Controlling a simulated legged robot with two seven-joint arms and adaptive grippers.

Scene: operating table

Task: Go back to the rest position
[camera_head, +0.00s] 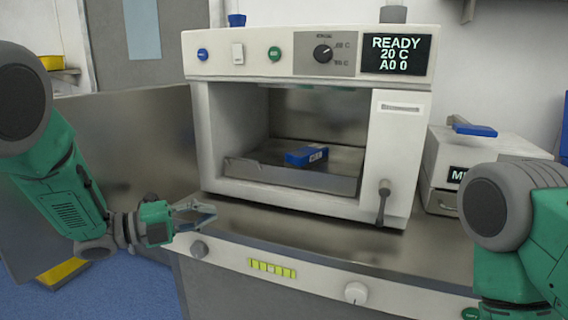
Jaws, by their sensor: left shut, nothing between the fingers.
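My left gripper (207,214) is shut and empty. It is just in front of the metal counter's front edge, at the lower left of the oven. My right arm shows at the right edge, but its gripper is out of the picture. The oven (222,107) stands on the counter with its chamber open at the front. The display (396,54) reads READY, 20 C, A0 0.
The counter (300,226) is bare in front of the oven. Its front panel (315,275) carries knobs and a yellow-green indicator. A white device (493,150) with a blue item (475,130) on top stands at the right. A metal panel (125,125) stands left of the oven.

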